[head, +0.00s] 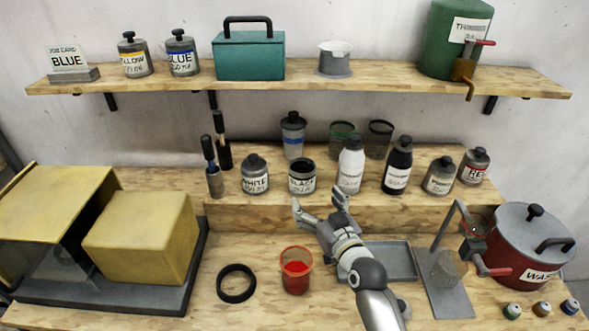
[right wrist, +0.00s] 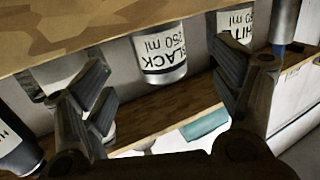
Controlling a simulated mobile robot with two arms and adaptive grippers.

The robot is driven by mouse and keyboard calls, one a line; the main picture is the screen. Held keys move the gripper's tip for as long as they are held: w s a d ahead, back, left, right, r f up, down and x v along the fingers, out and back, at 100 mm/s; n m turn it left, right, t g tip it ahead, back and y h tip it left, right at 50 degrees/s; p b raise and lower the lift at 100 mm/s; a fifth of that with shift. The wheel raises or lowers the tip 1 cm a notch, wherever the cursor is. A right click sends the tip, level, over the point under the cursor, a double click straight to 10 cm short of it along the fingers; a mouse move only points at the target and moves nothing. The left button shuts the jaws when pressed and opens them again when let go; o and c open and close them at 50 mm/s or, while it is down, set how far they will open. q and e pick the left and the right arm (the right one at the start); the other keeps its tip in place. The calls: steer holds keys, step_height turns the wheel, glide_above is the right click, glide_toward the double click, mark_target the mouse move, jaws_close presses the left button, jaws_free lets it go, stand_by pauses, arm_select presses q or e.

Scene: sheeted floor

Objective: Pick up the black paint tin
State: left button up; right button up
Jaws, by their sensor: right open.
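The black paint tin (head: 302,177) is a small grey tin with a dark top and a white label reading BLACK. It stands upright on the raised wooden step, between the white tin and a white bottle. My right gripper (head: 319,202) is open and empty, in front of the tin and slightly to its right. In the right wrist view, which looks upside down, the tin (right wrist: 160,52) shows ahead in the gap between the open fingers, apart from them. My left gripper is not in view.
The white tin (head: 255,178) stands left of the black tin; a white bottle (head: 350,168) stands close on its right. A red cup (head: 296,272) and a black ring (head: 237,283) lie below on the bench. A grey tray (head: 393,262) is behind my right arm. A shelf (head: 390,80) runs above.

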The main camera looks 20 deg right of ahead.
mark_target(307, 186)
steer(key=shift+w, duration=0.55)
steer(key=shift+w+a+r, duration=0.1)
steer(key=shift+w, duration=0.25)
steer(key=w, duration=0.1)
steer(key=w+p, duration=0.1)
steer(key=shift+w+a, duration=0.2)
steer(key=shift+w, duration=0.45)
steer(key=shift+w+p, duration=0.55)
steer(key=shift+w, duration=0.3)
steer(key=w, duration=0.2)
steer(key=shift+w+f, duration=0.35)
steer(key=shift+w, duration=0.05)
steer(key=shift+w+a, duration=0.1)
steer(key=shift+w, duration=0.1)
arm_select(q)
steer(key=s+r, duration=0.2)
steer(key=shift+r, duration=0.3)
arm_select(e)
steer(key=shift+c, duration=0.3)
